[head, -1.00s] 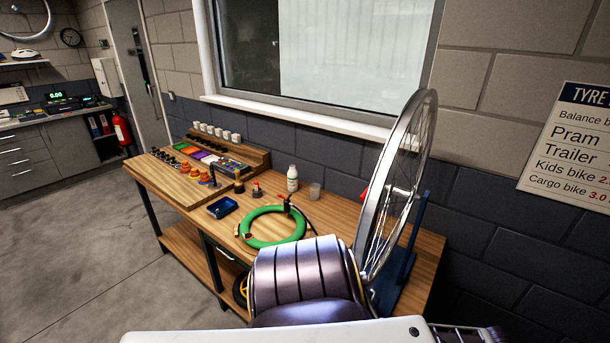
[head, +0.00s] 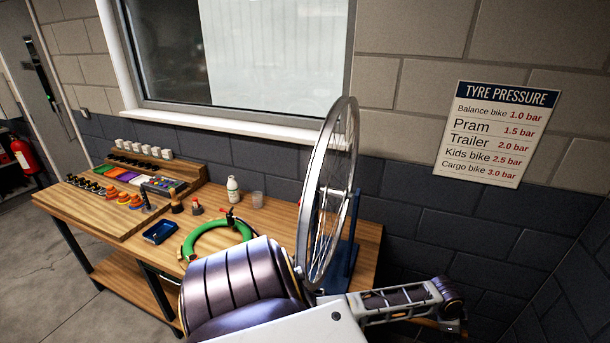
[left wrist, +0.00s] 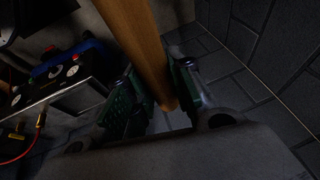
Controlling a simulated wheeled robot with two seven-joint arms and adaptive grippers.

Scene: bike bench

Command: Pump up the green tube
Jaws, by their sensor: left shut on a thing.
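The green tube (head: 191,240) lies as a ring on the wooden bench in the head view, its near side hidden behind my arm. A small dark and red fitting (head: 231,216) stands at its far side; whether it is clamped on the valve is too small to tell. In the left wrist view my left gripper (left wrist: 164,98) is shut on a wooden bar (left wrist: 138,42) that runs between its fingers. In the head view my left forearm reaches to the lower right, and the gripper itself is hard to make out. My right gripper is out of view.
A bicycle wheel (head: 328,190) stands upright at the bench's right end. A white bottle (head: 233,190), a clear cup (head: 258,199) and a blue tray (head: 160,231) are near the tube. Dark equipment with gauges (left wrist: 72,70) and a red hose (left wrist: 41,118) shows in the left wrist view.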

